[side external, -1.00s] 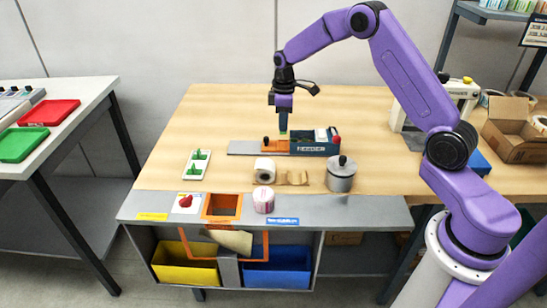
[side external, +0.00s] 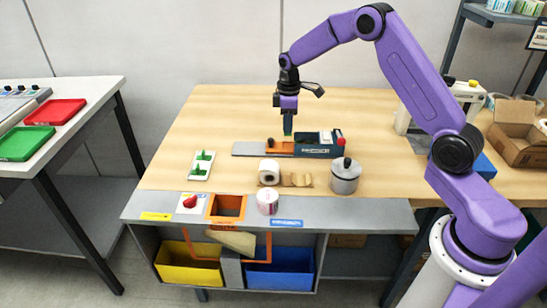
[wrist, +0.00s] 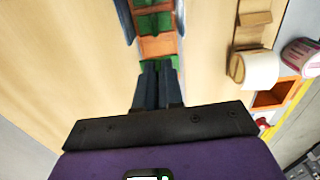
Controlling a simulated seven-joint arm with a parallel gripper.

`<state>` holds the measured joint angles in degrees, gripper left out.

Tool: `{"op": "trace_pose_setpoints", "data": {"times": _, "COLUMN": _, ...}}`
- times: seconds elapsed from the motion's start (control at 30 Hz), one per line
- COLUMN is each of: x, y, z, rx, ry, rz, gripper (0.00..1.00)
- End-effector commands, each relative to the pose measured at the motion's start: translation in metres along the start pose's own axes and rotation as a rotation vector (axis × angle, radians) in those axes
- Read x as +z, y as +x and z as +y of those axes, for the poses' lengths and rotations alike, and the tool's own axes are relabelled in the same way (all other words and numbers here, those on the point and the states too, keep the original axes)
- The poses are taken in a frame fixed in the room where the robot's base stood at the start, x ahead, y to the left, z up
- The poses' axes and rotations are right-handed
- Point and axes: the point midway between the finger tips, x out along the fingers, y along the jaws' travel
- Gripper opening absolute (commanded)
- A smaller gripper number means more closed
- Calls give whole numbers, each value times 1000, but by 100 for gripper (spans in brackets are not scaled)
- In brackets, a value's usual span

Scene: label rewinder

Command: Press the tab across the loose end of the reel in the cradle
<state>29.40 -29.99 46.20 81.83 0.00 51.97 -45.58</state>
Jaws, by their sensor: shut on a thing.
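My gripper (side external: 288,133) points down over the orange part of the teal feeder (side external: 318,146). It is shut on a small green tab, which shows at the fingertips in the wrist view (wrist: 152,66). More green pieces (wrist: 152,22) lie in the feeder channel just beyond the fingertips. I cannot tell whether the held tab touches the feeder. A white reel (side external: 269,168) sits in front of the feeder, with a tan strip (side external: 297,180) reaching right from it. The reel also shows at the right of the wrist view (wrist: 259,70). The cradle under it is hard to make out.
A white card with green pieces (side external: 201,165) lies left of the reel. A pink-and-white roll (side external: 267,202) and an orange-framed opening (side external: 226,207) are at the front ledge. The table behind the card is clear.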

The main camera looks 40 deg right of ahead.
Motion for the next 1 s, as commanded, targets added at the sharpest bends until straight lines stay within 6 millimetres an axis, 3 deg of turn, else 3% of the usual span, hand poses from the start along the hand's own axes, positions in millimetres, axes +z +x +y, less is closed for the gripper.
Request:
{"op": "trace_pose_setpoints", "data": {"times": 0.17, "x": -11, "y": -8, "z": -18, "rx": 1, "ry": -187, "rz": 1, "gripper": 0}}
{"op": "trace_pose_setpoints", "data": {"times": 0.7, "x": -47, "y": -46, "z": -117, "rx": 0, "ry": -1259, "rz": 2, "gripper": 0}}
{"op": "trace_pose_setpoints", "data": {"times": 1.0, "x": -51, "y": -54, "z": -142, "rx": 0, "ry": -1536, "rz": 3, "gripper": 0}}
